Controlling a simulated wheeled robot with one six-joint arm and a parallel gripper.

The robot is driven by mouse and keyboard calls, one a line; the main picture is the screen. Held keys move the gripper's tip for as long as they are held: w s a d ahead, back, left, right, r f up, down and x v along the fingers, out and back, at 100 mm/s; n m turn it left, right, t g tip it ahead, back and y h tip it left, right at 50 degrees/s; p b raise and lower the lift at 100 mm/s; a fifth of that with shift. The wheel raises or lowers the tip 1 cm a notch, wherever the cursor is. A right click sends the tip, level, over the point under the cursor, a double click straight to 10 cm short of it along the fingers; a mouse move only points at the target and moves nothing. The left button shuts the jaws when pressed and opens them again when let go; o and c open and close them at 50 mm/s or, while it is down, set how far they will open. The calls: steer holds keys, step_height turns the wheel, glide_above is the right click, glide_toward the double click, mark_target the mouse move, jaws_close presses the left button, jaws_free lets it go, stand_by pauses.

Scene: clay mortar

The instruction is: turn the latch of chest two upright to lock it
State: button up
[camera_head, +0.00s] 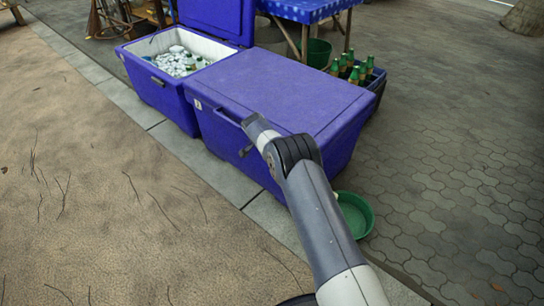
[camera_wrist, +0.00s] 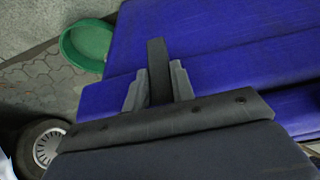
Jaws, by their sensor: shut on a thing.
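Chest two (camera_head: 285,90) is the closed blue chest with a small white label on its front left. My gripper (camera_head: 250,134) is at its front face, below the lid's rim. In the wrist view, my gripper (camera_wrist: 158,69) is shut on a dark, straight bar, the latch (camera_wrist: 156,50), with one grey finger on each side. The latch sticks out past the fingertips over the blue surface (camera_wrist: 220,60). Its lower part is hidden by the gripper body. In the head view the latch is mostly hidden, and I cannot tell if it is upright.
An open blue chest (camera_head: 164,86) with ice and bottles stands to the left, its lid (camera_head: 215,17) raised. A green basin (camera_head: 355,214) lies on the paving at the right end of chest two. A dark crate (camera_head: 378,80) of green bottles stands behind. Paving at right is clear.

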steer(key=o, duration=1)
steer(key=p+v, duration=0.3)
steer(key=v, duration=0.7)
steer(key=shift+a+r, duration=0.1)
steer(key=shift+r, duration=0.3)
steer(key=shift+f, duration=0.1)
steer(key=b+x, duration=0.2)
steer(key=x, duration=0.8)
steer(key=shift+f, duration=0.35)
steer(key=shift+f+b, duration=0.1)
steer(key=shift+b, duration=0.35)
